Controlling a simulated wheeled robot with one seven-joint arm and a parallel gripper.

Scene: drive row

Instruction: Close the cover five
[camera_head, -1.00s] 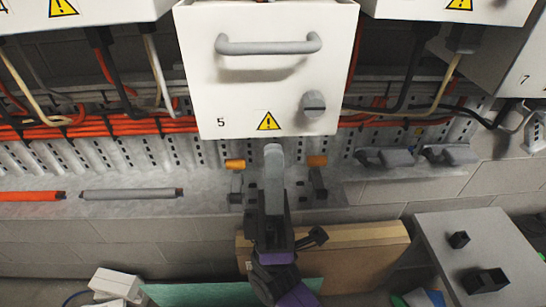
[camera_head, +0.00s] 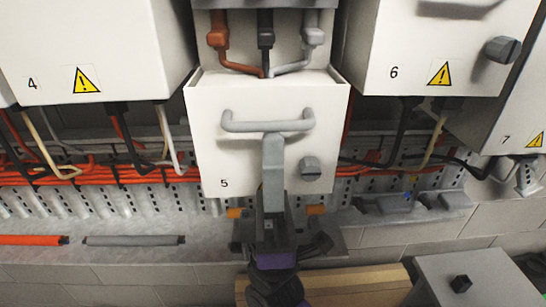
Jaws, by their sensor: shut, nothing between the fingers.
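Cover five (camera_head: 208,140) is a white panel marked 5 in the middle, with a grey bar handle (camera_head: 240,125) and a grey knob (camera_head: 311,168) at its lower right. It stands open at the top: brown, black and grey cable ends (camera_head: 265,38) show above its upper edge. My gripper (camera_head: 273,138) is shut and empty, upright in front of the cover. Its tip is at the middle of the handle's lower edge; I cannot tell whether they touch. The arm hides the lower middle of the cover.
Box four (camera_head: 60,50) stands to the left and box six (camera_head: 410,50) to the right, with box seven (camera_head: 510,110) beyond. Orange and black cables run behind along the perforated rail. A grey block (camera_head: 480,280) stands at lower right.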

